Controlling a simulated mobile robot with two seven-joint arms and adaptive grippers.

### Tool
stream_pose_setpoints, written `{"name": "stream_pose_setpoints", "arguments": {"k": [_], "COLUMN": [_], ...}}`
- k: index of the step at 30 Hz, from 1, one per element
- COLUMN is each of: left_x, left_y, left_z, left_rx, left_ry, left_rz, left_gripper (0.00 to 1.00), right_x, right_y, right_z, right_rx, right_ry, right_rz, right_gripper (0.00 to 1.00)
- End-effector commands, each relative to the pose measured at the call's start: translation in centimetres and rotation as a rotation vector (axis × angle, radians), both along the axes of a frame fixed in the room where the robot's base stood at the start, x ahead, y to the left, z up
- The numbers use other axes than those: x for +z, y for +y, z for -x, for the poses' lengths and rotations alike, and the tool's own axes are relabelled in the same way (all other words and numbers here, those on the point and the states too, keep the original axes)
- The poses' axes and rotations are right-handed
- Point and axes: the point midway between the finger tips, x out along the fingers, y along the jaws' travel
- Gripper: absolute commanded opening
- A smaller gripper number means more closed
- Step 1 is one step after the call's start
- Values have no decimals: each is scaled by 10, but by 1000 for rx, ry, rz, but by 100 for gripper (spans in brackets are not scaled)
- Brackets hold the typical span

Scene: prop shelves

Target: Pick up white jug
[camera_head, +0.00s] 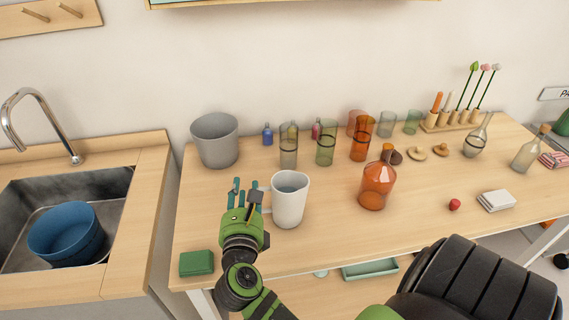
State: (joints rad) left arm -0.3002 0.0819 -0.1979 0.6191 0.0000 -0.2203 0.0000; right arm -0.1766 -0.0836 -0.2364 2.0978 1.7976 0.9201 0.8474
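The white jug (290,199) stands upright on the wooden table near its front left part. Its handle is on the left side, towards my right gripper, and is partly hidden by it. My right gripper (246,193), green with teal and dark fingers, is just left of the jug at handle height. Its fingers point away from me and look spread, with nothing seen between them. I cannot tell whether the right-hand finger touches the handle. My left gripper is not in view.
A grey bucket (215,141) stands behind the gripper. A green box (197,262) lies at the front left corner. An orange vase (377,186) stands right of the jug, with several glasses behind. A sink (110,190) with a blue bowl (66,234) is at left.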

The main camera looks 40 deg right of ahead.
Motion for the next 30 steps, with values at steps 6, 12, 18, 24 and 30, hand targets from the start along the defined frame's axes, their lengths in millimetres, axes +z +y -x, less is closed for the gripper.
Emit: {"name": "stream_pose_setpoints", "arguments": {"k": [6, 12, 18, 24, 30], "left_x": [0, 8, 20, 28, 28], "left_y": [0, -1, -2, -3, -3], "left_z": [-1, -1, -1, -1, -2], "left_rx": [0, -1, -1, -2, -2], "left_ry": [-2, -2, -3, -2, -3], "left_rz": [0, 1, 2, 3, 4], "left_gripper": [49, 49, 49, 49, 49], "right_x": [-59, -72, -79, -92, -96], "right_y": [-1, -10, -25, -41, -45], "right_z": [15, 9, -7, -25, -29], "right_rx": [-160, -191, -190, -188, -188], "right_ry": [95, 119, 118, 117, 117], "right_rz": [-347, -396, -390, -392, -394], "right_gripper": [33, 33, 33, 33, 33]}}
